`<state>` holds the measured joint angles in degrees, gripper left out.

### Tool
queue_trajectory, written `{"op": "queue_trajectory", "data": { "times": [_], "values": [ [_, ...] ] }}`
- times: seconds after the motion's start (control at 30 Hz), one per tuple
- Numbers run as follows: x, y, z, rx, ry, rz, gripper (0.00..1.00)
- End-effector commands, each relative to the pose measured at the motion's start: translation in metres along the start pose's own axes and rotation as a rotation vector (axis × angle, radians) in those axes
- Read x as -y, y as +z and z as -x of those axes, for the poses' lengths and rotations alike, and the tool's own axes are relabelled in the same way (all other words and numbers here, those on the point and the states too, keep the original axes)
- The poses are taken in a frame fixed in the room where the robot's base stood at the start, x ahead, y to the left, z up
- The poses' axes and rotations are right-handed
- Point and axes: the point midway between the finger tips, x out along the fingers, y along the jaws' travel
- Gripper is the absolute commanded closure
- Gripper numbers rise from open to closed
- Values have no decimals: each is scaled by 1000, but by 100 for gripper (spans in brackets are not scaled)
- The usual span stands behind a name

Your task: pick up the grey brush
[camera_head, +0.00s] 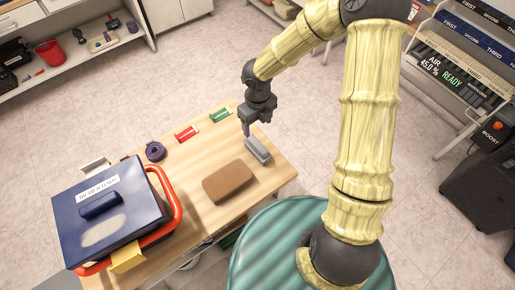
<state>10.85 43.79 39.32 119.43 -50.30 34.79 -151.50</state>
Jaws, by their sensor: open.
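The grey brush (257,151) lies on the wooden table (215,226) near its right edge. My gripper (246,131) points down above the table, just up and left of the brush in the picture. It is open and its jaws look empty. It appears apart from the brush, but the exact height gap is hard to judge. My arm comes in from the right and covers none of the brush.
A brown block (228,181) lies close to the brush. A red box (187,133), a green box (219,115) and a dark round item (155,151) stand toward the table's back edge. A large blue lidded box (112,213) with a red handle fills the left side.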

Motion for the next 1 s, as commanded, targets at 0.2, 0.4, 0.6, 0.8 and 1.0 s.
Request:
{"op": "queue_trajectory", "data": {
  "times": [0.2,0.4,0.6,0.8,1.0],
  "values": [
    [-1,-1,-36,-5,2,2,33],
    [-1,0,-71,-4,1,2,33],
    [-1,0,-105,-4,1,0,33],
    [0,0,-117,0,1,-2,33],
    [0,0,-117,0,1,-2,33]
  ]
}}
